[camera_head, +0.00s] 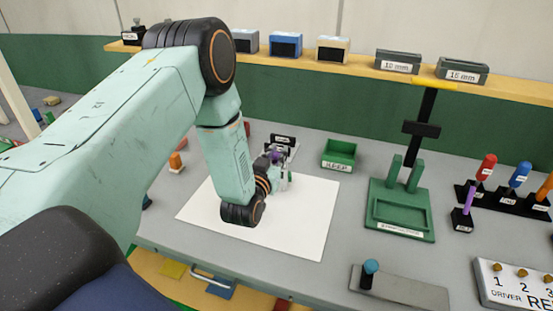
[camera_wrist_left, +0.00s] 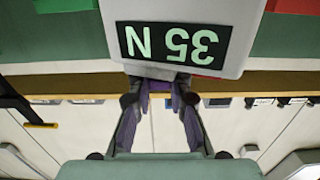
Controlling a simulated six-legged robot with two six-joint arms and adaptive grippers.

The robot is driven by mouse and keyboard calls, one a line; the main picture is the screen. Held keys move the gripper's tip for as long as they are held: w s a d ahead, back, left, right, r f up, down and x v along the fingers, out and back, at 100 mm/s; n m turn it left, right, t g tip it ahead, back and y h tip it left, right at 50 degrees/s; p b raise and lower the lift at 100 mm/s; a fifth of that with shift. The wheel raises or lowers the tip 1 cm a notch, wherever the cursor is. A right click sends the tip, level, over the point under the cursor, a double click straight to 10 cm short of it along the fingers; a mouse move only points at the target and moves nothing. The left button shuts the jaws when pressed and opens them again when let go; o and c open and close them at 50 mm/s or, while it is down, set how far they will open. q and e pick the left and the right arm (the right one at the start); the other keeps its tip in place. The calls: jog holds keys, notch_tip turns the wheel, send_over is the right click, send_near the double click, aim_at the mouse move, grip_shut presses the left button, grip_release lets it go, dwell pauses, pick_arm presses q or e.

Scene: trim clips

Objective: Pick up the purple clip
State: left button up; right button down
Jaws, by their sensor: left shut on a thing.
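My left gripper (camera_head: 276,166) is over the back part of the white sheet (camera_head: 300,228) in the head view, pointing away from me and partly hidden by my wrist. A small purple patch, the purple clip (camera_head: 275,156), shows between its fingers. In the left wrist view the fingers of my left gripper (camera_wrist_left: 160,98) close in on purple parts of the clip (camera_wrist_left: 178,96). The clip's outline is hard to make out there, since a grey block (camera_wrist_left: 240,35) marked "35 N", upside down, covers part of it. My right gripper is in neither view.
Several coloured-handled tools stand in a black rack (camera_head: 505,203) at the right. A shelf (camera_head: 350,65) with boxes runs along the back.

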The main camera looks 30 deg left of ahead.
aim_at(277, 154)
pick_arm(q)
jog(key=shift+d, duration=0.2)
jog(key=shift+w+d+r, duration=0.1)
jog(key=shift+r, duration=0.35)
notch_tip(277, 154, up, 8)
jog(key=shift+r+p, duration=0.25)
jog(key=shift+p, duration=0.2)
jog(key=shift+r, duration=0.2)
